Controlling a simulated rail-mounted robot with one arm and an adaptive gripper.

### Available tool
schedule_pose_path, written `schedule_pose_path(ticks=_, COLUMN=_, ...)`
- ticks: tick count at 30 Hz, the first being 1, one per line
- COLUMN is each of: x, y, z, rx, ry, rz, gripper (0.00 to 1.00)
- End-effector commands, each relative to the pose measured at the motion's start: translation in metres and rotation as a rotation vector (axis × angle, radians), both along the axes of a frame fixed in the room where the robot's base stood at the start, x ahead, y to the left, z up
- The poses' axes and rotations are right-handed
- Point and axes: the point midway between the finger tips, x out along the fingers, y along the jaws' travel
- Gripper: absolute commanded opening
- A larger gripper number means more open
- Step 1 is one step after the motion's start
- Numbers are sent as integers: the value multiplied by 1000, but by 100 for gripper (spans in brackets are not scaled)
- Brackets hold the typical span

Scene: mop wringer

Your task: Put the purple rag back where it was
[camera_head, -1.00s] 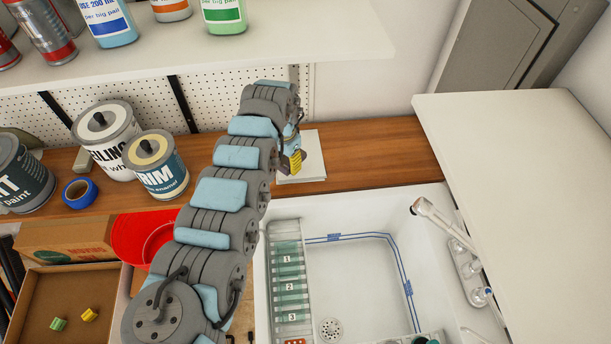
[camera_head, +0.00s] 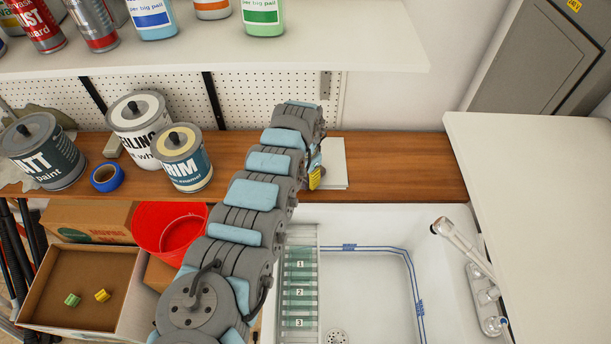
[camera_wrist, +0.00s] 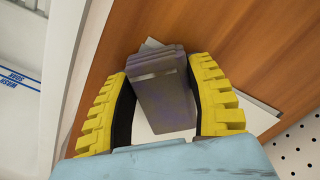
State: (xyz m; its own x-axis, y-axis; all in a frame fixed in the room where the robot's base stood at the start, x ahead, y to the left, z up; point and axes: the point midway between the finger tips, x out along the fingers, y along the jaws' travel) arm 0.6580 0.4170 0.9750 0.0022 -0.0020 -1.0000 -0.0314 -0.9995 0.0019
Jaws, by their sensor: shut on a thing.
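The purple rag (camera_wrist: 162,95) shows in the wrist view as a greyish-purple folded block between the two yellow-padded fingers of my gripper (camera_wrist: 165,88). The gripper is shut on it. In the head view my gripper (camera_head: 316,178) is over the wooden counter behind the sink, and the rag is hidden there by the arm. Below the rag is a white flat square (camera_head: 334,165) on the counter; it also shows in the wrist view (camera_wrist: 250,116). I cannot tell whether the rag touches it.
The white sink (camera_head: 375,280) lies in front, with a rack of numbered slots (camera_head: 299,292) at its left. Paint cans (camera_head: 182,160) and blue tape (camera_head: 107,177) stand left on the counter (camera_head: 400,165). A shelf (camera_head: 300,65) overhangs. A red bucket (camera_head: 180,240) and an open box (camera_head: 75,285) sit lower left.

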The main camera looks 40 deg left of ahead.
Motion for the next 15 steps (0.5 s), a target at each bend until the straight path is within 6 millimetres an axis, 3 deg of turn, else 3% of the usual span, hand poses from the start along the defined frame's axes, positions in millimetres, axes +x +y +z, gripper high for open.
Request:
schedule_pose_path(ticks=4, x=0, y=0, z=-3, rx=0, ry=0, rz=0, gripper=15)
schedule_pose_path(ticks=5, x=0, y=0, z=-3, rx=0, ry=0, rz=0, gripper=61)
schedule_pose_path(ticks=7, x=0, y=0, z=-3, rx=0, ry=0, rz=0, gripper=81)
schedule_pose_path(ticks=15, x=0, y=0, z=-2, rx=0, ry=0, rz=0, gripper=81)
